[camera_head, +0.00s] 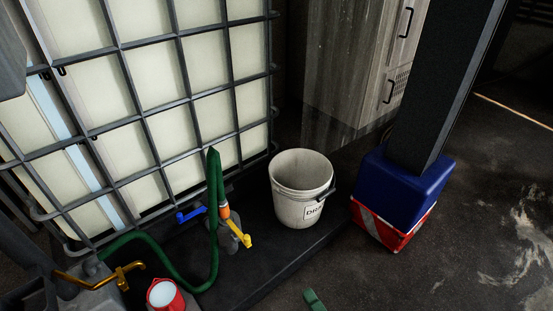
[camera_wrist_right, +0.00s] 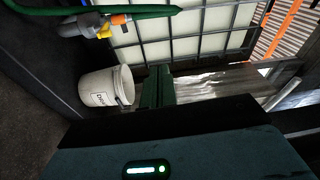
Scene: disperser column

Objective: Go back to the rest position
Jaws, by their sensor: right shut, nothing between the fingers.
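My right gripper (camera_head: 313,300) shows as a small green tip at the bottom edge of the head view, over the dark floor and right of the black platform. In the right wrist view its green fingers (camera_wrist_right: 158,88) are together, shut with nothing between them. It is apart from the white bucket (camera_head: 301,188) and the hose. The rest of the right arm is out of the head view. I do not see my left gripper.
A caged white tank (camera_head: 178,76) fills the left. A green hose (camera_head: 215,180), valves with yellow (camera_head: 245,240) and blue handles, and a red container (camera_head: 165,297) stand near it. A dark column on a blue base (camera_head: 405,178) stands right. Floor at lower right is clear.

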